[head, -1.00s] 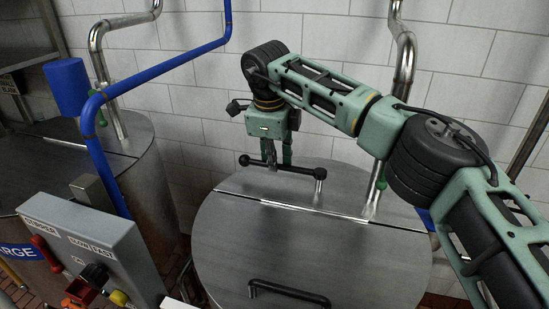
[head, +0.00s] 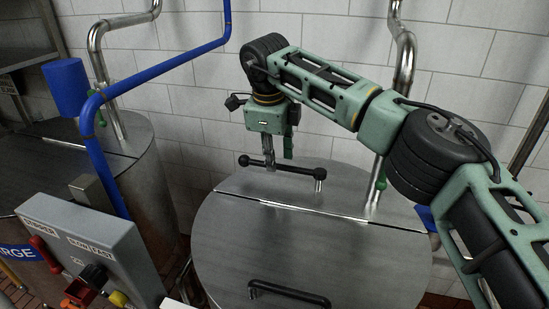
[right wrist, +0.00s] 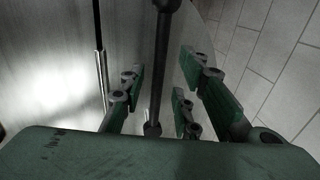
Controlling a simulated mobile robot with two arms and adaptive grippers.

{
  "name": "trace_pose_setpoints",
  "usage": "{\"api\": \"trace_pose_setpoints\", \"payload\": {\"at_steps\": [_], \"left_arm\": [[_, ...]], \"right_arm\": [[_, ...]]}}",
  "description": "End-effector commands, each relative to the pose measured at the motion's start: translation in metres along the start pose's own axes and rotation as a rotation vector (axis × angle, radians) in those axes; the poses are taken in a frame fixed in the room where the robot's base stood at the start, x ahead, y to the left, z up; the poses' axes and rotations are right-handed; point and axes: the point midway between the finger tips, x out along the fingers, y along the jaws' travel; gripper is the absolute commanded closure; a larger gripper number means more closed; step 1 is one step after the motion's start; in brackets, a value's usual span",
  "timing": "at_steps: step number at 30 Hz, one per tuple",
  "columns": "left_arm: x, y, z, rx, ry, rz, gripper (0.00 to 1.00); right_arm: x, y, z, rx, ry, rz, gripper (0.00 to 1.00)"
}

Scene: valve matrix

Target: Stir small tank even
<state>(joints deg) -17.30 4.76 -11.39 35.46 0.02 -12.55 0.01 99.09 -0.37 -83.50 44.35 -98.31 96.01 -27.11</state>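The small tank (head: 310,238) is a round steel vessel with a flat lid in the middle of the head view. A black stirring bar (head: 295,168) with round knobs at its ends lies above the rear of its top, with a short steel post under its right end. My right gripper (head: 278,154) points down just above the bar's left part. In the right wrist view the bar (right wrist: 160,70) runs lengthwise between the two spread fingers (right wrist: 160,98), with visible gaps on both sides. The gripper is open; contact is not visible. My left gripper is not in view.
A grey control box (head: 95,245) with switches stands at the front left. A blue pipe (head: 160,68) and a larger tank (head: 150,180) are at the left. Steel pipe (head: 402,75) rises behind the small tank. A black lid handle (head: 288,293) is at the front.

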Motion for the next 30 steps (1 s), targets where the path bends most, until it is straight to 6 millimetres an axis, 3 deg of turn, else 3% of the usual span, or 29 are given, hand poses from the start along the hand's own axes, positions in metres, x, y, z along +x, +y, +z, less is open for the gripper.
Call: {"api": "trace_pose_setpoints", "payload": {"at_steps": [9, 15, 30], "left_arm": [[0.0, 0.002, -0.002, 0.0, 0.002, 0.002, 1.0], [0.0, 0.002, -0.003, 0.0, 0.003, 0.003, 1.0], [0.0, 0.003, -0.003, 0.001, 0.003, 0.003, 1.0]], "right_arm": [[-0.069, -0.001, 0.001, 0.003, -0.002, -0.005, 0.7], [-0.098, -0.001, 0.0, 0.003, -0.001, -0.002, 0.7], [-0.106, -0.001, 0.0, 0.002, -0.001, -0.001, 0.7]]}}
